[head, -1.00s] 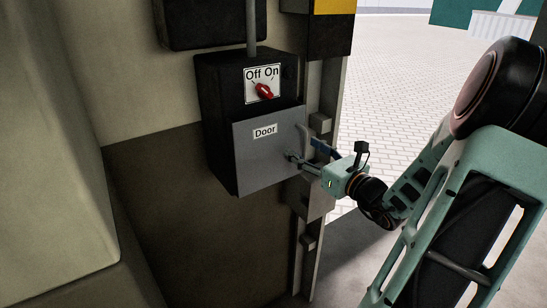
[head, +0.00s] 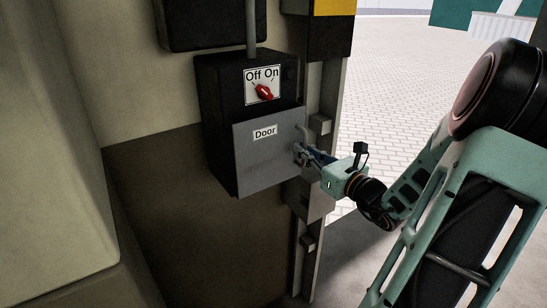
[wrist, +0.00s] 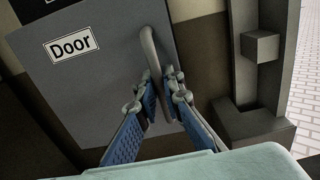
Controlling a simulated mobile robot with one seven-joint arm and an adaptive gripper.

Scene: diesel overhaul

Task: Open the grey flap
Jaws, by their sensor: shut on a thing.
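The grey flap (head: 262,160), labelled "Door", covers the lower front of a black switch box (head: 220,95). It looks shut or almost shut. In the wrist view the flap (wrist: 100,90) fills the left and middle. Its curved grey bar handle (wrist: 149,48) runs upright near its right edge. My gripper (head: 306,154) is at the flap's right side in the head view. In the wrist view the blue fingers of my gripper (wrist: 158,85) are closed in on both sides of the handle's lower part. The fingertips hide part of the handle.
A red knob (head: 264,92) on an "Off On" plate sits above the flap. A grey post with blocks (head: 320,124) stands just right of the box and also shows in the wrist view (wrist: 260,46). Open paved floor (head: 400,75) lies beyond to the right.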

